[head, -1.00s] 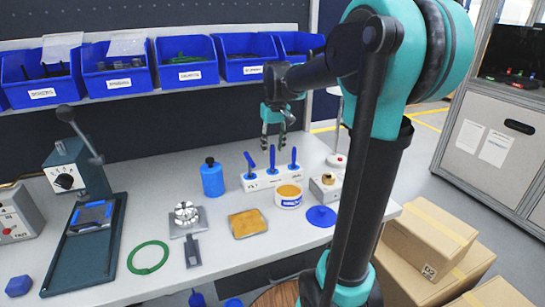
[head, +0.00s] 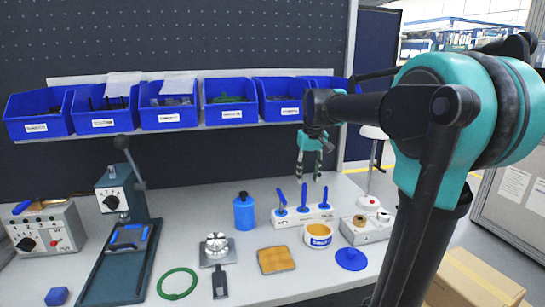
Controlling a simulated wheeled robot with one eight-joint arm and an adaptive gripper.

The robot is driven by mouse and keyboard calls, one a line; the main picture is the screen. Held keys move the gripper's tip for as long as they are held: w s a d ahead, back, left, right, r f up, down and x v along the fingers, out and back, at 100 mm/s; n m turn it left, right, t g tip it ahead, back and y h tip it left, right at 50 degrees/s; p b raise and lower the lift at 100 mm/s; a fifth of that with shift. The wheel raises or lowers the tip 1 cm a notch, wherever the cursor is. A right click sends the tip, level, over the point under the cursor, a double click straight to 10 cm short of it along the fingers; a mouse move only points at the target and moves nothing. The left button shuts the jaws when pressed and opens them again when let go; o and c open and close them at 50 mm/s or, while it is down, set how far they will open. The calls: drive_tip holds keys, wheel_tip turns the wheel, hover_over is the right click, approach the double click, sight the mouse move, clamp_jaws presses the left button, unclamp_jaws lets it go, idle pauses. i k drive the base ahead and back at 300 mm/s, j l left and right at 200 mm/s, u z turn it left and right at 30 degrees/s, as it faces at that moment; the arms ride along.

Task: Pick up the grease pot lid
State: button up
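The grease pot lid (head: 351,258) is a flat blue disc with a small knob, lying on the grey bench at the front right. The grease pot (head: 318,237) stands just left of and behind it, a white tub with a blue label and yellowish grease showing in its uncovered top. My gripper (head: 309,178) hangs above the back of the bench, behind the pot and lid and well apart from them. Its fingers point down, spread and empty.
A white stand with blue-handled tools (head: 303,214) is behind the pot. A grey box with knobs (head: 366,228) is behind the lid. Blue bins (head: 230,102) line a shelf above.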

sight(350, 258)
drive_tip(key=k, duration=0.9)
